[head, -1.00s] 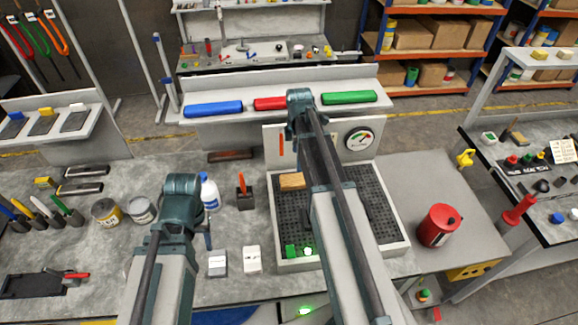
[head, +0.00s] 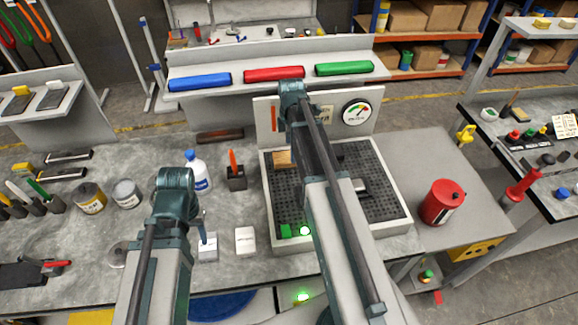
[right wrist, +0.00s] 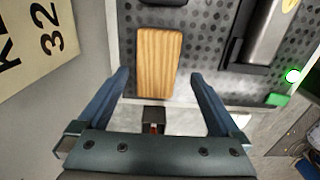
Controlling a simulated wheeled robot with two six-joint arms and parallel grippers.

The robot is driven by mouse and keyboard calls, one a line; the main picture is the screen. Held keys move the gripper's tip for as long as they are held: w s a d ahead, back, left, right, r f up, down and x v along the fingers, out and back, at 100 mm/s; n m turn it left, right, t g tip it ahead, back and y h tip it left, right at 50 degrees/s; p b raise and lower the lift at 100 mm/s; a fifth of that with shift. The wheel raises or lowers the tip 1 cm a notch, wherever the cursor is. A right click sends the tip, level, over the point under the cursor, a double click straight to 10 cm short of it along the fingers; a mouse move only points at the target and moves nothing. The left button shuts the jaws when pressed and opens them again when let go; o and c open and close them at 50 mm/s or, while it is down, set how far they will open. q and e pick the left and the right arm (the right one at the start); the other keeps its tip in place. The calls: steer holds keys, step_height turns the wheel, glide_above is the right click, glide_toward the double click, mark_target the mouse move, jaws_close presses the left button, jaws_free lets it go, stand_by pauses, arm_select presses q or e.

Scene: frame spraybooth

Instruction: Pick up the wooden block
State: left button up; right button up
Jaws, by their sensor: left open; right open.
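The wooden block (head: 281,159) lies on the dark perforated bed of the white-rimmed tray (head: 408,222), near its back left corner. My right forearm covers part of it in the head view. In the right wrist view the block (right wrist: 158,62), with light grain, lies lengthwise between and beyond the open fingers of my right gripper (right wrist: 161,76). The fingers appear apart from it on both sides. In the head view the right gripper is hidden behind its arm. My left gripper (head: 203,234) is open and empty, low over the bench near a small white-topped box (head: 207,247).
A dark metal piece (head: 360,187) and a green block (head: 286,231) are in the tray. A panel with a gauge (head: 357,113) stands behind it. A red can (head: 441,203) is at right; a white bottle (head: 195,172) and an orange-handled tool holder (head: 236,177) are at left.

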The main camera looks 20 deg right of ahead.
mark_target(289, 156)
arm_select(q)
steer(key=shift+f, duration=0.3)
arm_select(e)
steer(key=shift+f, duration=0.25)
arm_select(q)
step_height(289, 156, down, 5)
steer(key=b, duration=0.5)
arm_select(e)
steer(key=f, duration=0.5)
steer(key=shift+w+a, duration=0.2)
steer(key=shift+w, duration=0.1)
steer(key=c, duration=1.3)
arm_select(q)
steer(key=shift+r, duration=0.1)
arm_select(e)
steer(key=shift+r, duration=0.1)
step_height(289, 156, up, 10)
steer(key=p, duration=1)
arm_select(q)
step_height(289, 156, up, 10)
